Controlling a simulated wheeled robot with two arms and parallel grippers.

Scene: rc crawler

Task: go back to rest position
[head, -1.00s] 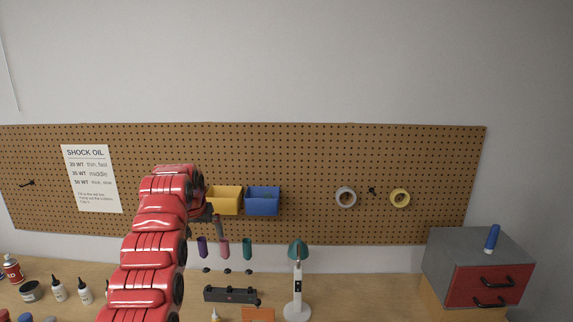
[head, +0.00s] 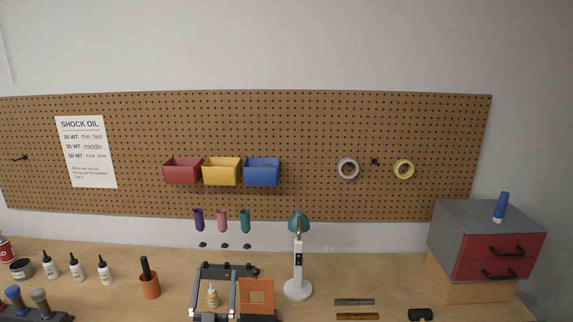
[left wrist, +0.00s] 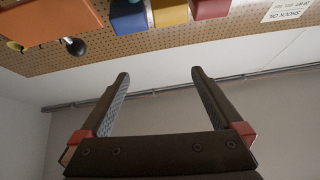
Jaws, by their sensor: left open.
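My left gripper (head: 216,268) shows low in the head view, at the bottom edge, with its two fingers spread apart and pointing toward the wall. In the left wrist view the same gripper (left wrist: 160,74) is open, with nothing between its fingers and bare wall behind. My right gripper is in neither view.
A lamp (head: 298,262) stands to the right, an orange cup (head: 149,286) to the left. A drawer cabinet (head: 480,240) is far right. Bins (head: 221,172) hang on the pegboard.

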